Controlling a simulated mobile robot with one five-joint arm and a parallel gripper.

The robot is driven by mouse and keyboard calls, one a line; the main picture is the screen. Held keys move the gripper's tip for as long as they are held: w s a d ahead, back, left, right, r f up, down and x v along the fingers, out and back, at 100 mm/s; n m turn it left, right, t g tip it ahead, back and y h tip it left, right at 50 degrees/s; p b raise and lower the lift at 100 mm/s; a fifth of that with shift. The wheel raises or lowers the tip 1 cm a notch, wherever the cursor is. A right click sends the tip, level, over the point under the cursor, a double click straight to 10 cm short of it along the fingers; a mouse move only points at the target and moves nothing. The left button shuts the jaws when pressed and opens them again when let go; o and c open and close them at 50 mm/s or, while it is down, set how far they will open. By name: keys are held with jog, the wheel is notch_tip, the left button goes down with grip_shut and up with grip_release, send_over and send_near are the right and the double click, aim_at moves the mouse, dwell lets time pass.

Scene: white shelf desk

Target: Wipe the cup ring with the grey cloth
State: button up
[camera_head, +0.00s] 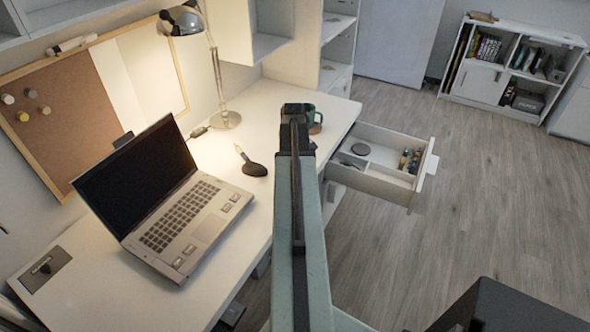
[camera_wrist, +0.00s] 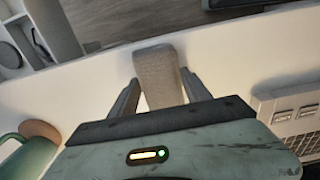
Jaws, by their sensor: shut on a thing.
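The grey cloth (camera_wrist: 158,70), a folded beige-grey pad, is between the two fingers of my gripper (camera_wrist: 160,88) in the wrist view. My gripper is shut on it, over the white desk (camera_wrist: 225,55) near its edge. I cannot tell whether the cloth touches the desktop. In the head view my arm hides the gripper and the cloth. No cup ring shows in either view; the cloth or my arm may cover it.
A green mug (camera_wrist: 22,162) with a brown round piece (camera_wrist: 40,131) is left of my gripper. An open laptop (camera_head: 170,205), a dark brush-like tool (camera_head: 252,167) and a lamp (camera_head: 226,119) stand on the desk. An open drawer (camera_head: 375,184) juts out at the right.

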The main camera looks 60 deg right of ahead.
jog(key=shift+s+a, duration=0.1)
jog(key=shift+a, duration=2)
jog(key=shift+d+r, duration=0.1)
jog(key=shift+r, duration=0.05)
notch_tip(320, 180, up, 6)
jog(key=p, duration=0.6)
notch_tip(320, 180, up, 3)
jog(key=p, duration=0.3)
